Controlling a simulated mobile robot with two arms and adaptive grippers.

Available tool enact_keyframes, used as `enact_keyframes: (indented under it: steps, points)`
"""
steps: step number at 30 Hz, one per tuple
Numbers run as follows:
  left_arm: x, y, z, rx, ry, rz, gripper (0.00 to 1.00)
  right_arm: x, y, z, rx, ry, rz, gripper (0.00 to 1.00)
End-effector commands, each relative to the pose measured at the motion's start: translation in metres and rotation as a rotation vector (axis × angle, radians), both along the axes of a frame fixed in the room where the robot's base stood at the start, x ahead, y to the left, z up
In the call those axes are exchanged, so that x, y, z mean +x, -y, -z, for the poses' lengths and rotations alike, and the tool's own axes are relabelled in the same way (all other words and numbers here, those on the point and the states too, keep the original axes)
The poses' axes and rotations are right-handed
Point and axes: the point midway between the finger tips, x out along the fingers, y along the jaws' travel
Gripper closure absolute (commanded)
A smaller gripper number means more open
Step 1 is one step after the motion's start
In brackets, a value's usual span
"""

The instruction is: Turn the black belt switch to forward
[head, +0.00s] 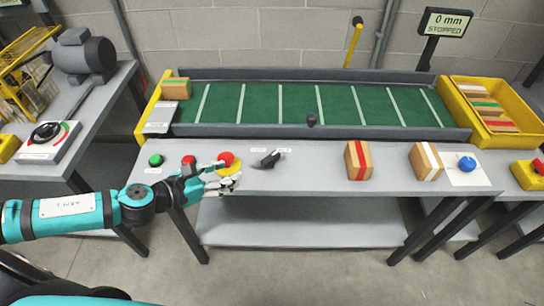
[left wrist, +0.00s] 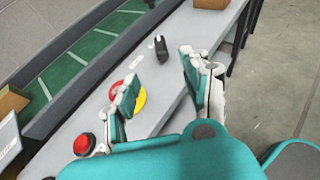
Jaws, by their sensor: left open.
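The black belt switch (head: 268,160) sits on the grey front ledge of the belt table, between two small labels too small to read. Its handle slants toward the upper right in the head view. In the left wrist view the switch (left wrist: 161,48) stands beyond the fingertips, roughly between their lines. My left gripper (head: 231,176) is open and empty, a little left of the switch and apart from it, by the red emergency button on its yellow disc (head: 235,168). Its two spread fingers also show in the left wrist view (left wrist: 158,72). My right gripper is out of view.
A green push button (head: 156,160) and a red one (head: 188,160) lie left of the switch. Wooden blocks (head: 359,160) stand to its right. The green belt (head: 300,103) runs behind, carrying a block (head: 176,88).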

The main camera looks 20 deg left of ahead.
Motion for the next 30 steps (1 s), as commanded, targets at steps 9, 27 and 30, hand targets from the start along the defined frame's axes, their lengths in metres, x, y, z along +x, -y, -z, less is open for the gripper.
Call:
enact_keyframes:
  steps: [9, 27, 30]
  points:
    - [0.036, 0.019, 0.011, -0.01, 0.003, -0.006, 0.52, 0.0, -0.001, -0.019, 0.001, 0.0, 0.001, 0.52]
    - [0.128, 0.072, 0.06, -0.007, -0.001, -0.005, 0.52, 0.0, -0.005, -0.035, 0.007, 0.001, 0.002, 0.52]
    - [0.135, 0.075, 0.063, -0.007, -0.001, -0.005, 0.52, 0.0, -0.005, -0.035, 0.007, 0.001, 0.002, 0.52]
